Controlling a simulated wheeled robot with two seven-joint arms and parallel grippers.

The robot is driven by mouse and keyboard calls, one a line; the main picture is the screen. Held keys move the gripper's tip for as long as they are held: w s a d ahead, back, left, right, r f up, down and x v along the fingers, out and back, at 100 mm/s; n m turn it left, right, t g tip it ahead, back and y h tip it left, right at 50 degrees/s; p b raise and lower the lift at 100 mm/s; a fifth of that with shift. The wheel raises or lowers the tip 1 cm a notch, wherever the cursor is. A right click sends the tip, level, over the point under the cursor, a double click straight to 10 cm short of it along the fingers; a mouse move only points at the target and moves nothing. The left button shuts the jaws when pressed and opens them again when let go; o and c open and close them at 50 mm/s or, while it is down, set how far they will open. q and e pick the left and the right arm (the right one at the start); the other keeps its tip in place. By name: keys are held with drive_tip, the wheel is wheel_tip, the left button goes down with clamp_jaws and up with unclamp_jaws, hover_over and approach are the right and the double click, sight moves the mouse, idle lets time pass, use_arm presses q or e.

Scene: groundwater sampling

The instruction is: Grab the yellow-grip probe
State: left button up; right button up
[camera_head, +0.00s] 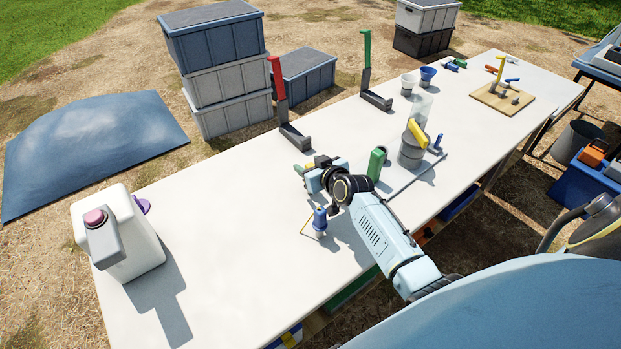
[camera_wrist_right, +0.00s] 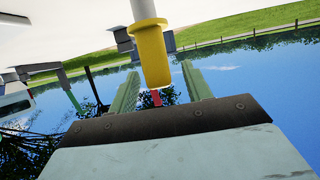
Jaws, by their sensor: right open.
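The yellow grip (camera_wrist_right: 152,55) of a probe with a pale shaft shows in the right wrist view, in line with the gap between the green fingers of my right gripper (camera_wrist_right: 161,72). The fingers stand apart on either side of it and do not appear to close on it. In the head view my right gripper (camera_head: 304,171) is over the middle of the white table, with a bit of yellow (camera_head: 322,160) showing beside it. My wrist hides most of what is there. My left gripper is not in view.
A blue-grip tool (camera_head: 320,219) and a green-grip tool (camera_head: 376,163) stand near my right wrist. A grey pot (camera_head: 410,154) with a yellow handle is to the right. A white jug (camera_head: 135,240) stands at the left. Red (camera_head: 277,80) and green (camera_head: 367,50) handled stands line the far edge.

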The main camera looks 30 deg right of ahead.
drive_tip(key=shift+c, duration=0.3)
drive_tip(key=c, duration=1)
drive_tip(key=shift+r, duration=0.1)
clamp_jaws()
